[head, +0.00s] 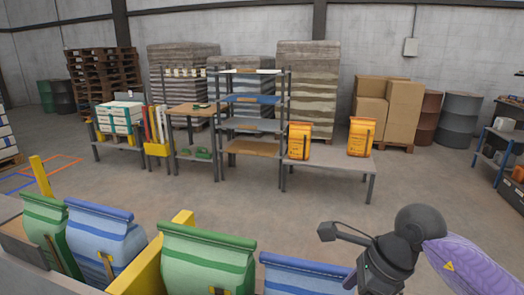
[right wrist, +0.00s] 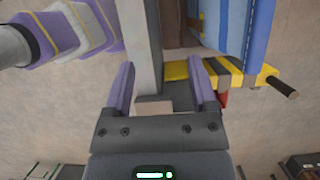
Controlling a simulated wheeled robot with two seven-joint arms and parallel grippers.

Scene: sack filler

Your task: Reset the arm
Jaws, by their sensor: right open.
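My right arm (head: 385,262) comes in at the lower right of the head view, bent, with dark grey joints and a purple cover. It is beside the blue sack at the bottom. In the right wrist view my right gripper (right wrist: 162,82) has its two purple fingers wide apart, with nothing gripped. A pale grey rail (right wrist: 142,45) shows beyond the fingers; I cannot tell how far off it is. A blue sack (right wrist: 235,28) shows at the top right there. My left arm and gripper are not in view.
Green and blue sacks (head: 208,262) stand close in front at a yellow divider (head: 150,268). A yellow-black striped bar (right wrist: 222,75) with a dark handle lies close right of the fingers. Beyond open floor, a low table (head: 335,166) holds two orange sacks; a shelf rack (head: 252,125) stands beside it.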

